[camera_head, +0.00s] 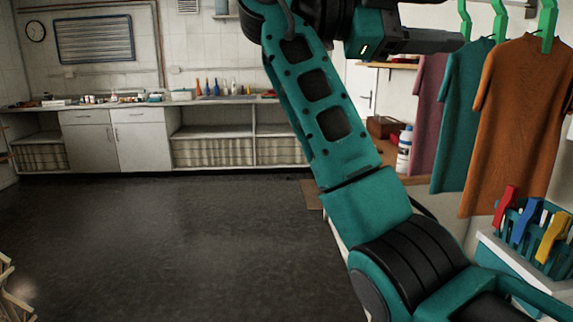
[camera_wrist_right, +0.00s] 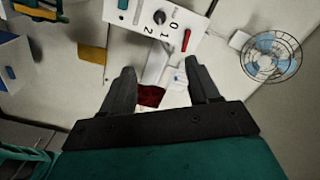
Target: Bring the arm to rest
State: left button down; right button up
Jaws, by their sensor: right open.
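My right arm (camera_head: 320,110) is teal and black. It rises from the lower right of the head view to the top middle, where it bends to the right. My right gripper (camera_wrist_right: 162,78) shows in the right wrist view with its two dark fingers spread apart and nothing between them. In the head view, the dark gripper end (camera_head: 430,41) points right, high up near the hanging shirts, and its fingers cannot be made out clearly there. My left gripper is not in view.
A teal shirt (camera_head: 461,115) and an orange shirt (camera_head: 520,125) hang at right, above a basket of coloured pegs (camera_head: 540,235). A long counter (camera_head: 130,104) runs along the back wall. The wrist view shows a dial panel (camera_wrist_right: 155,20) and a fan (camera_wrist_right: 271,55).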

jog(key=w+d+f+n+t+y, duration=0.1)
jog(key=w+d+f+n+t, duration=0.15)
jog(key=w+f+n, duration=0.4)
jog(key=w+d+f+n+t+y, duration=0.1)
jog(key=w+f+n+t, duration=0.25)
jog(key=f, duration=0.55)
jog(key=w+f+n+t+y+p, duration=0.25)
jog(key=f+n+y, duration=0.65)
jog(key=f, duration=1.4)
jog(key=s+a+f+n+y, duration=0.15)
jog(key=s+f+n, duration=0.25)
jog(key=f, duration=0.5)
jog(key=s+d+f+n+y, duration=0.1)
jog(key=s+f+n+y, duration=0.1)
jog(key=s+f+n, duration=0.45)
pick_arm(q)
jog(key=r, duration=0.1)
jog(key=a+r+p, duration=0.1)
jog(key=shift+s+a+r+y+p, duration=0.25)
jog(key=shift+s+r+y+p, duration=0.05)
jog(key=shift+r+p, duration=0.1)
pick_arm(e)
jog(key=s+a+f+n+y, duration=0.1)
jog(key=s+f, duration=0.3)
jog(key=s, duration=0.5)
jog(key=s+a+f+n+y, duration=0.1)
jog(key=s+f+y, duration=0.3)
jog(key=s, duration=0.5)
jog(key=shift+a+t, duration=0.3)
jog(key=shift+t, duration=0.05)
